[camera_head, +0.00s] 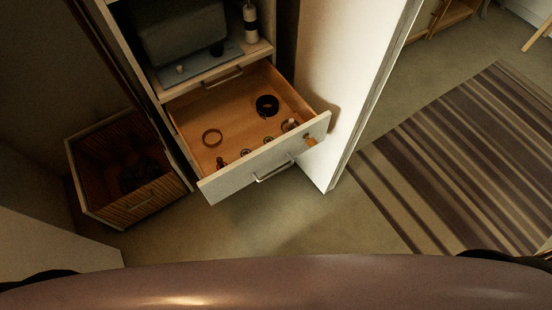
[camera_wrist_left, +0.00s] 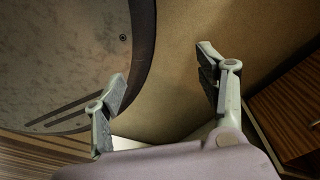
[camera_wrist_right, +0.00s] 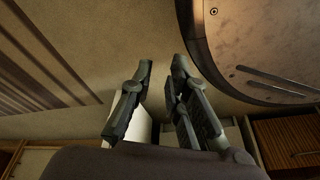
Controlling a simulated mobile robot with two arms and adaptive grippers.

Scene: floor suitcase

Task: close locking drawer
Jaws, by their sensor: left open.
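The drawer (camera_head: 228,180) is pulled well out of the white cabinet (camera_head: 150,75) in the head view. Its pale front has a metal bar handle (camera_head: 274,172) and a small orange-brown piece (camera_head: 310,141) near the right top corner, perhaps part of the lock. A ring, a dark round coil (camera_head: 267,105) and several small items lie inside. My left gripper (camera_wrist_left: 160,65) is open and empty in the left wrist view. My right gripper (camera_wrist_right: 162,65) has a narrower gap with nothing between its fingers. Neither gripper shows in the head view, and neither touches the drawer.
A slatted wooden box (camera_head: 135,208) stands left of the cabinet. A white panel (camera_head: 345,80) stands close to the drawer's right side. A striped rug (camera_head: 470,150) lies at the right. The floor (camera_head: 300,225) before the drawer is clear.

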